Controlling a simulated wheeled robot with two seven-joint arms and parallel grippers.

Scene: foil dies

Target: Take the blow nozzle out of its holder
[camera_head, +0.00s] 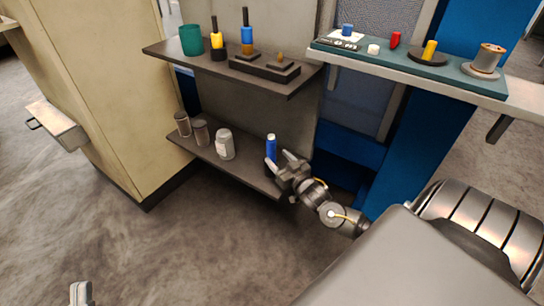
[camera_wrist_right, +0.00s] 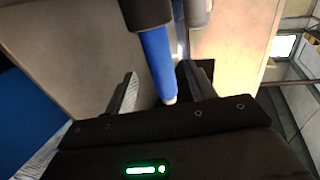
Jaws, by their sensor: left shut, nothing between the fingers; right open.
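A slim blue-handled tool, which looks like the blow nozzle (camera_head: 271,145), stands upright at the right end of the lower shelf. Its lower part and any holder are largely hidden by my right gripper (camera_head: 278,162). That gripper is open, with its fingers close to the tool. In the right wrist view, the blue handle (camera_wrist_right: 158,58) shows between the two spread fingers, with a dark section at one end and a pale tip at the other. Contact cannot be made out. My left gripper (camera_head: 80,293) is shut and empty at the bottom left, far from the shelves.
The lower shelf (camera_head: 245,172) also bears a white-labelled can (camera_head: 225,144) and two dark jars (camera_head: 192,128). The upper shelf (camera_head: 170,52) above holds a green cup (camera_head: 191,40) and upright tools. A teal-topped shelf (camera_head: 455,80) with small parts is at right. Floor at left is clear.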

